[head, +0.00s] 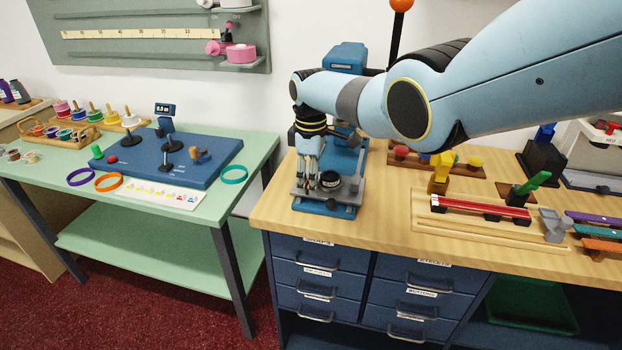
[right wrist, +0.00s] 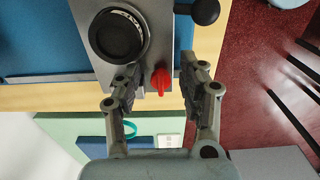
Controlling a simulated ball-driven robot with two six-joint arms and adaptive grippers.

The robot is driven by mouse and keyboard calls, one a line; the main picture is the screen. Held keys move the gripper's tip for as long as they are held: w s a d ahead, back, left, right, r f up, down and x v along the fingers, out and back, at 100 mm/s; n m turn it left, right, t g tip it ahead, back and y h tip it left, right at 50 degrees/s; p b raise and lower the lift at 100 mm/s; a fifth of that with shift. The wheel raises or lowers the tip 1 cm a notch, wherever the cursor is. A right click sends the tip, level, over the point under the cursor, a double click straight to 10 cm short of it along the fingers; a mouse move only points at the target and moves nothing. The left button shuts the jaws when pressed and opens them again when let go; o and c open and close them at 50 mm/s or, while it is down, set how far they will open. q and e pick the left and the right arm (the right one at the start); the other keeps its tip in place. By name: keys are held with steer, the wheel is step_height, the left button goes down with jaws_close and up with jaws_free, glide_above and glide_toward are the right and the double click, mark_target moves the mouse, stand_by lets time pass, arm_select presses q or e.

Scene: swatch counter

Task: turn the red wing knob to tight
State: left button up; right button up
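The red wing knob (right wrist: 160,80) shows in the right wrist view on a grey plate (right wrist: 149,62), beside a round black dial (right wrist: 118,37). My right gripper (right wrist: 158,72) is open, with one finger on each side of the knob and a visible gap to each finger. In the head view my right gripper (head: 311,184) points down at the front of the blue device (head: 343,211) on the wooden counter. I cannot make out the red knob in that view. My left gripper is in neither view.
A black ball-ended lever (right wrist: 205,11) stands right of the knob. On the wooden counter (head: 390,228), a tray with red rods (head: 480,208) lies to the right. A green table (head: 222,208) with a blue board (head: 170,160) stands to the left.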

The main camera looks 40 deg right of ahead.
jaws_close()
steer(key=m, duration=0.1)
steer(key=m+p, duration=0.1)
steer(key=shift+s+a+r+m, duration=0.1)
steer(key=shift+a+m, duration=0.05)
steer(key=shift+m, duration=0.25)
steer(key=m, duration=0.3)
steer(key=shift+s+a+m+p, duration=0.1)
steer(key=shift+a+m+p, duration=0.1)
steer(key=shift+m+p, duration=0.15)
steer(key=m, duration=0.5)
steer(key=shift+a, duration=0.35)
steer(key=m, duration=0.6)
steer(key=shift+w+a+m, duration=0.2)
steer(key=shift+a+m, duration=0.05)
